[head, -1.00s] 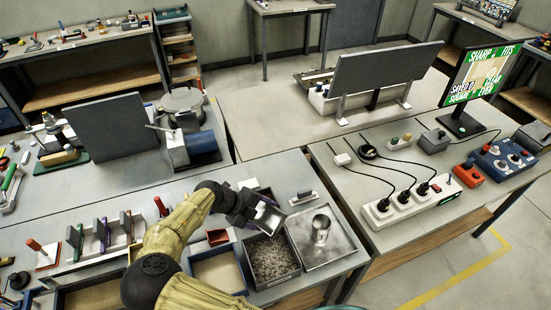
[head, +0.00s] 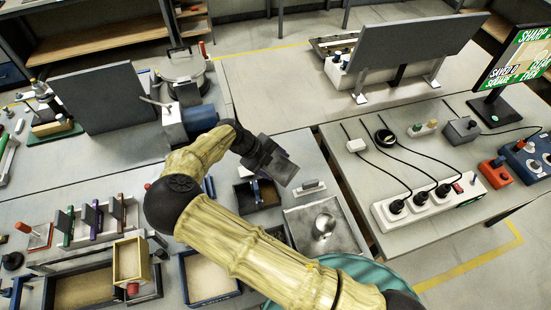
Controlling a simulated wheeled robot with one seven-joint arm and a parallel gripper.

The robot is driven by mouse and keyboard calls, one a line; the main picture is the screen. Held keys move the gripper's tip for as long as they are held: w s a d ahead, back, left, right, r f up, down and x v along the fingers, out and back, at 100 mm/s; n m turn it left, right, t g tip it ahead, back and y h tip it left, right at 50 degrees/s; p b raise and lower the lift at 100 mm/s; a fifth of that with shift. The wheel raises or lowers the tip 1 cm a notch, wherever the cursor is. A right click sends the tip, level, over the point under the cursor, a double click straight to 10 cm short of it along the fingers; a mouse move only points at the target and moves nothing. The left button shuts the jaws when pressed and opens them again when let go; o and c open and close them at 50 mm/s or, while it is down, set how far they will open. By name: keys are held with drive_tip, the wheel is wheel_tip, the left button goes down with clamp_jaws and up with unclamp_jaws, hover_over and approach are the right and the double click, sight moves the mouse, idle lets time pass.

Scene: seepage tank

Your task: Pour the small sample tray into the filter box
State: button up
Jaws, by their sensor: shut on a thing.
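My gripper (head: 262,157) is shut on a small grey tray (head: 283,171), which I take to be the sample tray. It is held tilted above the bench; its contents cannot be made out. A dark open box (head: 247,198) with a brownish inside stands just below and left of the gripper. Nearer, an open box (head: 288,235) is mostly hidden behind my arm. No label shows which is the filter box.
A metal tray (head: 347,240) with a round steel vessel (head: 323,226) stands to the right. A blue-rimmed sand box (head: 236,292) and a beige box (head: 130,262) are at the left front. A power strip (head: 430,205) with cables lies on the right table.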

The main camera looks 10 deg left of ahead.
drive_tip(key=shift+r, duration=0.1)
drive_tip(key=shift+r+g+y+p, duration=0.45)
drive_tip(key=shift+g+p, duration=0.15)
drive_tip(key=shift+p, duration=0.3)
drive_tip(key=shift+w+d+r+g+y+p, duration=0.2)
drive_tip(key=shift+r+g+y+p, duration=0.15)
drive_tip(key=shift+g+p, duration=0.35)
drive_tip(key=shift+r+n+g+y+p, duration=0.2)
drive_tip(key=shift+n+g+y+p, duration=0.35)
drive_tip(key=shift+g, duration=0.55)
